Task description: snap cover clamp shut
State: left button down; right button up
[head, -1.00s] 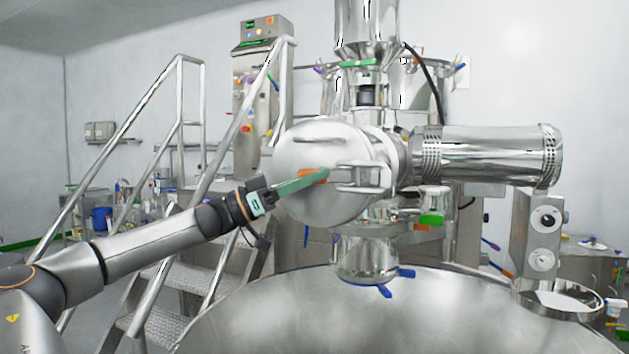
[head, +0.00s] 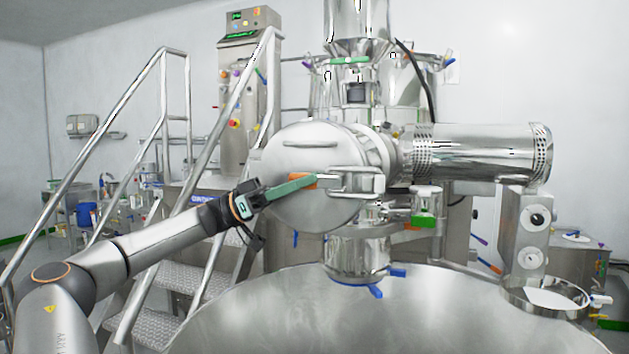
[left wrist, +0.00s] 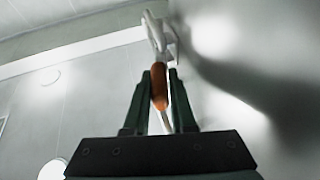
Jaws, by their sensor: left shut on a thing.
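The round steel cover (head: 300,152) closes the front of the horizontal housing in the middle of the head view. The cover clamp (head: 362,181) is a steel bracket at the cover's right side, with an orange-gripped lever (head: 303,180) pointing left across the cover's face. My left gripper (head: 300,184), with green fingers, comes in from the left and is shut on the lever. In the left wrist view the orange grip (left wrist: 160,84) lies between the fingers (left wrist: 160,95), with the pale clamp body (left wrist: 156,35) beyond. My right gripper is not in view.
A large steel bowl (head: 400,315) spans the front below the cover. A perforated steel cylinder (head: 480,153) sticks out to the right. Steps with handrails (head: 150,200) stand at the left, near a control column (head: 248,90). A green-handled valve (head: 424,220) sits right of the clamp.

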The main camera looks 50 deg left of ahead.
pick_arm(q)
jog(key=shift+s+r, duration=0.1)
jog(key=shift+r, duration=0.05)
jog(key=c, duration=0.8)
grip_release()
jog(key=shift+o, duration=0.2)
jog(key=shift+f, duration=0.2)
jog(key=shift+a+f, duration=0.1)
jog(key=shift+a, duration=0.1)
jog(key=b+v, duration=0.3)
jog(key=v, duration=0.9)
jog(key=shift+b, duration=0.4)
